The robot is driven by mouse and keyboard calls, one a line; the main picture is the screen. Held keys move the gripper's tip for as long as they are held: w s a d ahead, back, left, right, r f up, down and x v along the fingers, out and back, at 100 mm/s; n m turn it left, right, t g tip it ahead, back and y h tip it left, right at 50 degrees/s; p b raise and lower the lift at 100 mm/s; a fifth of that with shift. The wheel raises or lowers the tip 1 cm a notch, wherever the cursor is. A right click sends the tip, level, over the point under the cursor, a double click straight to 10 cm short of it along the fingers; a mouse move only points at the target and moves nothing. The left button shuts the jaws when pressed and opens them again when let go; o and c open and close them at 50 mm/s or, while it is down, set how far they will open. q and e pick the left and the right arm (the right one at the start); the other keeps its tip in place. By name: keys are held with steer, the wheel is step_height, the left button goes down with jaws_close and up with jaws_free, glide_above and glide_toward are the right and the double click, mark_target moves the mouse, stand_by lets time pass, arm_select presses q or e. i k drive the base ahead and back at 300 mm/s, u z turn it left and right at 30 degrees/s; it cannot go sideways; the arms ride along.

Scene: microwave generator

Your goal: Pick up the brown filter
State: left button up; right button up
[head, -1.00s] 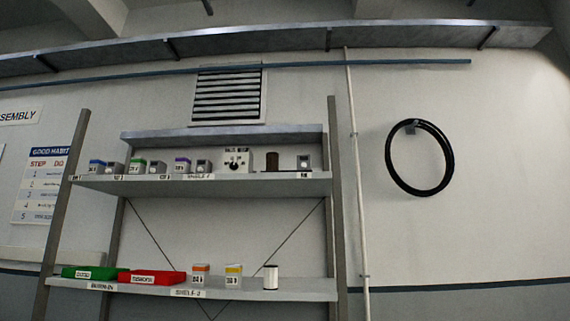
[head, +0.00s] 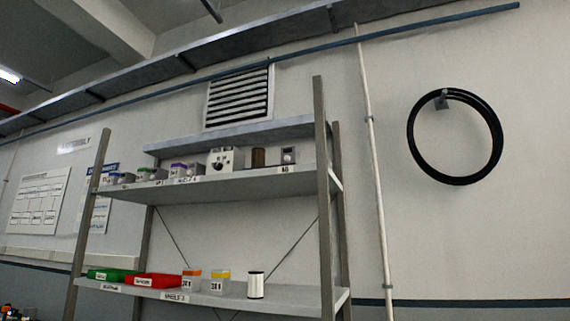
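A small dark brown cylinder (head: 258,157), which looks like the brown filter, stands upright on the upper shelf (head: 230,188) of a grey rack. It is between a white box with dark knobs (head: 226,159) on its left and a small grey box (head: 289,155) on its right. Neither of my grippers shows in the head view.
The lower shelf (head: 300,300) holds a green bin (head: 108,275), a red bin (head: 152,281), small orange and yellow-topped boxes and a white cylinder (head: 256,285). Rack posts (head: 323,190) stand at both ends. A black hose coil (head: 455,137) hangs on the wall at right.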

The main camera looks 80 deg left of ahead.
mark_target(258, 154)
steer(key=u, duration=0.3)
steer(key=i, duration=0.9)
steer(key=u, duration=1.35)
steer(key=i, duration=0.75)
steer(key=u, duration=0.85)
